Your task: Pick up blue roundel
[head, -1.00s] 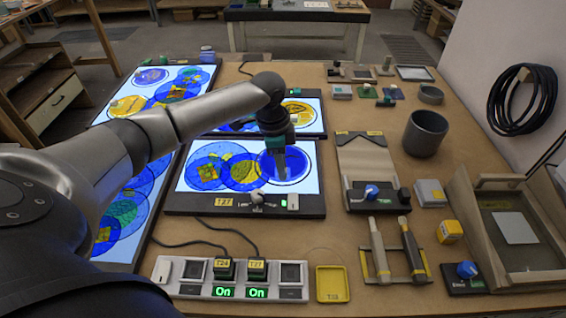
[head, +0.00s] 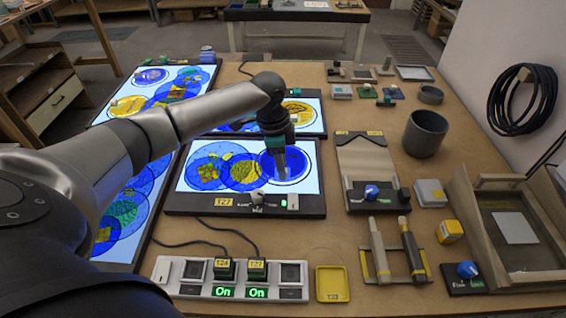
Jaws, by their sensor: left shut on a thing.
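A lit light panel (head: 190,187) labelled T27 lies near the middle of the bench with overlapping blue roundels on it. The rightmost blue roundel (head: 295,163) is plain blue with a pale rim. Beside it to the left lie a blue roundel with a yellow patch (head: 243,172) and another with a yellow square (head: 206,172). My left gripper (head: 281,174) points down over the rightmost blue roundel and is shut on it. The gripper hides part of the roundel, and whether it is clear of the panel cannot be told. My right gripper is not in view.
More lit panels with roundels stand to the left (head: 122,215) and behind (head: 308,118). A power strip (head: 230,279) with lit switches lies in front. A grey cup (head: 425,133), a sloped board (head: 361,160) and a wooden tray (head: 480,240) stand to the right.

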